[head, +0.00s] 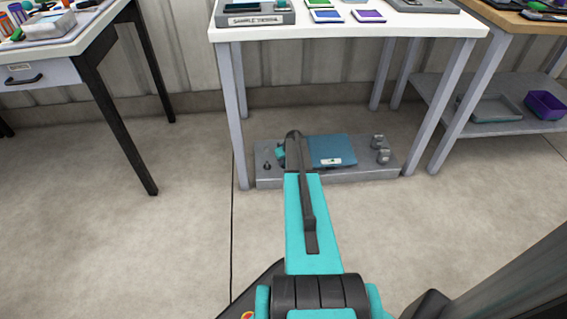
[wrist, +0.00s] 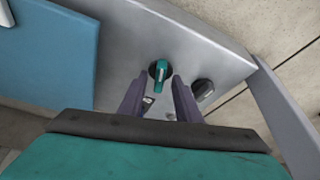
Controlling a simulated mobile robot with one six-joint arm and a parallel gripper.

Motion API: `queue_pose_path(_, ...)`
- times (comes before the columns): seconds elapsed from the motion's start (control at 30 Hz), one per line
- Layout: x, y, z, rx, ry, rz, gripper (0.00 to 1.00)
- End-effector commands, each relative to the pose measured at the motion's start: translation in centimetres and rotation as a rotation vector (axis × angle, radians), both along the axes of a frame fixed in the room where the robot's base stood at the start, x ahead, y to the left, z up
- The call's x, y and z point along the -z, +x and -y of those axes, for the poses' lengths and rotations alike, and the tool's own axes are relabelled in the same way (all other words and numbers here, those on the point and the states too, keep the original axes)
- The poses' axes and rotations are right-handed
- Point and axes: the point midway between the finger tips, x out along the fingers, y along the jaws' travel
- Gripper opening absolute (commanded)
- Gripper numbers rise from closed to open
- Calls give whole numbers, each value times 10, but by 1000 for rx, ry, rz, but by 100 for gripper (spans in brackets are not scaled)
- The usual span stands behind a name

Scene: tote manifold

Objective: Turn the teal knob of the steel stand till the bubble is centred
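The teal knob (wrist: 157,74) sits on the grey steel stand (wrist: 190,35) in the wrist view, with a light mark on its face. My gripper (wrist: 159,84) is open, its two dark fingers on either side of the knob. I cannot tell whether they touch it. In the head view the stand (head: 360,176) lies low under the white table, and my arm hides the fingers. A blue panel (head: 333,150) is on the stand; it also shows in the wrist view (wrist: 40,55). No bubble can be made out.
A black knob (wrist: 203,90) is close beside the right finger. A grey table leg (wrist: 285,115) stands just past the stand's end. The white table (head: 350,28) is overhead. Two grey fittings (head: 380,150) are at the stand's right end. The floor in front is clear.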

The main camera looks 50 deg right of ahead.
Motion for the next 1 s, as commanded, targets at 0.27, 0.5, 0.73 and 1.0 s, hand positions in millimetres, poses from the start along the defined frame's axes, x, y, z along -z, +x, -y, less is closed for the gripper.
queue_pose_path(0.27,-7,-2,-1,0,-1,1,30)
queue_pose_path(0.5,-33,-12,-6,-1,-1,1,30)
queue_pose_path(0.73,-68,-25,-11,-1,-2,1,30)
queue_pose_path(1.0,-106,-40,-18,0,-1,1,30)
